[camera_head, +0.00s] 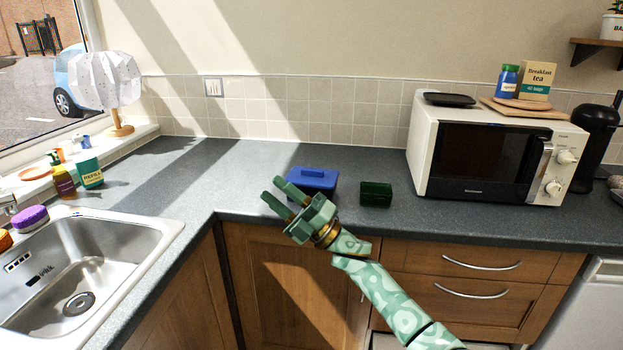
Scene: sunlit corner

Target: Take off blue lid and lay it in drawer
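A blue lid (312,173) with a raised grip on top sits on a blue box (325,190) on the dark worktop, near the inner corner. My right gripper (270,189) comes in from the lower right. Its two fingers are spread with nothing seen between them. It is at the front left of the blue box and hides part of the box's lower left. I cannot tell whether it touches the box. Two wooden drawers with curved handles, an upper one (425,260) and a lower one (425,292), are shut below the worktop. My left gripper is out of view.
A small dark green box (376,193) stands just right of the blue box. A white microwave (490,150) stands farther right, beside a black appliance (592,145). The sink (85,270) is at left. The worktop (240,160) behind and left of the blue box is clear.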

